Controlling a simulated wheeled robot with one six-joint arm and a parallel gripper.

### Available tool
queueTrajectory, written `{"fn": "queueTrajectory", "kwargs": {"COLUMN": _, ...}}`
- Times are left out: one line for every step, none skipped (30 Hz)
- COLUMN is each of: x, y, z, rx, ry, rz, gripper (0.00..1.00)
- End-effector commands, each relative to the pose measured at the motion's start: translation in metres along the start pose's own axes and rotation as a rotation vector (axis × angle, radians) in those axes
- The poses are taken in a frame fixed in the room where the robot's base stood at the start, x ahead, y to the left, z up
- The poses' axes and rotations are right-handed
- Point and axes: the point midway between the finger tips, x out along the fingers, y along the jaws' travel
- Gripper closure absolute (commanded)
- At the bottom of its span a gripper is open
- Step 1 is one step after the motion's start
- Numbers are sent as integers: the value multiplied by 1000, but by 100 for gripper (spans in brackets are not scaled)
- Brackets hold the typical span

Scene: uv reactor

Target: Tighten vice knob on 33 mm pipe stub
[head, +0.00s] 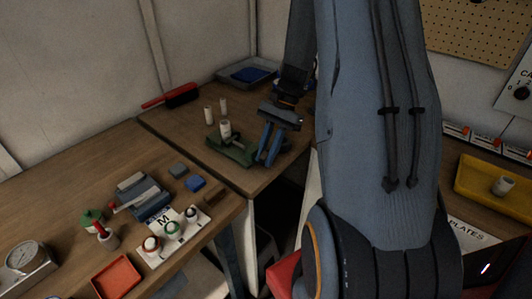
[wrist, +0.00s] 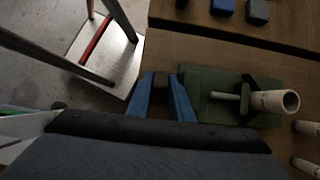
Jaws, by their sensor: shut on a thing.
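The green vice (head: 238,153) sits on the wooden bench in the head view and also shows in the wrist view (wrist: 202,108). A pale pipe stub (head: 225,130) is in the vice, between its jaws; its open end shows in the wrist view (wrist: 272,102). A metal screw (wrist: 226,96) runs from the vice jaw toward my gripper. My gripper (wrist: 162,88) has its blue fingers shut around the dark vice knob (wrist: 161,82). In the head view my gripper (head: 265,158) is at the right side of the vice, where its fingers hide the knob.
Two loose pale pipes (head: 208,115) (head: 223,105) stand behind the vice. A red-handled brush (head: 171,96) and a grey tray (head: 246,73) lie farther back. Blue and grey blocks (head: 196,183) (head: 179,170) lie on the nearer bench. The bench edge is close to my gripper.

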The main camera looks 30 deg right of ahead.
Motion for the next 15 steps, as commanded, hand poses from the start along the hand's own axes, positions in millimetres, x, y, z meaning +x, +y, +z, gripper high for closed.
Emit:
{"fn": "queueTrajectory", "kwargs": {"x": -1, "y": 0, "z": -3, "rx": 3, "ry": -43, "rz": -2, "gripper": 100}}
{"fn": "queueTrajectory", "kwargs": {"x": -1, "y": 0, "z": -4, "rx": 3, "ry": -71, "rz": -2, "gripper": 100}}
{"fn": "queueTrajectory", "kwargs": {"x": -1, "y": -1, "z": -5, "rx": 3, "ry": -108, "rz": -3, "gripper": 100}}
{"fn": "queueTrajectory", "kwargs": {"x": -1, "y": -1, "z": -5, "rx": 3, "ry": -135, "rz": -3, "gripper": 100}}
{"fn": "queueTrajectory", "kwargs": {"x": -1, "y": 0, "z": -6, "rx": 2, "ry": -162, "rz": -3, "gripper": 100}}
{"fn": "queueTrajectory", "kwargs": {"x": -1, "y": 0, "z": -7, "rx": 3, "ry": -196, "rz": -3, "gripper": 100}}
{"fn": "queueTrajectory", "kwargs": {"x": -1, "y": 0, "z": -7, "rx": 3, "ry": -222, "rz": -2, "gripper": 100}}
{"fn": "queueTrajectory", "kwargs": {"x": -1, "y": -1, "z": -7, "rx": 2, "ry": -246, "rz": -3, "gripper": 100}}
{"fn": "queueTrajectory", "kwargs": {"x": -1, "y": -1, "z": -8, "rx": 2, "ry": -278, "rz": -3, "gripper": 100}}
{"fn": "queueTrajectory", "kwargs": {"x": -2, "y": -1, "z": -8, "rx": 1, "ry": -300, "rz": -3, "gripper": 100}}
{"fn": "queueTrajectory", "kwargs": {"x": -1, "y": -1, "z": -9, "rx": 2, "ry": -321, "rz": -3, "gripper": 100}}
{"fn": "queueTrajectory", "kwargs": {"x": -1, "y": -1, "z": -10, "rx": 1, "ry": -348, "rz": -3, "gripper": 100}}
{"fn": "queueTrajectory", "kwargs": {"x": -2, "y": -1, "z": -10, "rx": 1, "ry": -368, "rz": -2, "gripper": 100}}
{"fn": "queueTrajectory", "kwargs": {"x": -1, "y": -1, "z": -10, "rx": 2, "ry": -386, "rz": -2, "gripper": 100}}
{"fn": "queueTrajectory", "kwargs": {"x": -1, "y": -1, "z": -10, "rx": 1, "ry": -408, "rz": -2, "gripper": 100}}
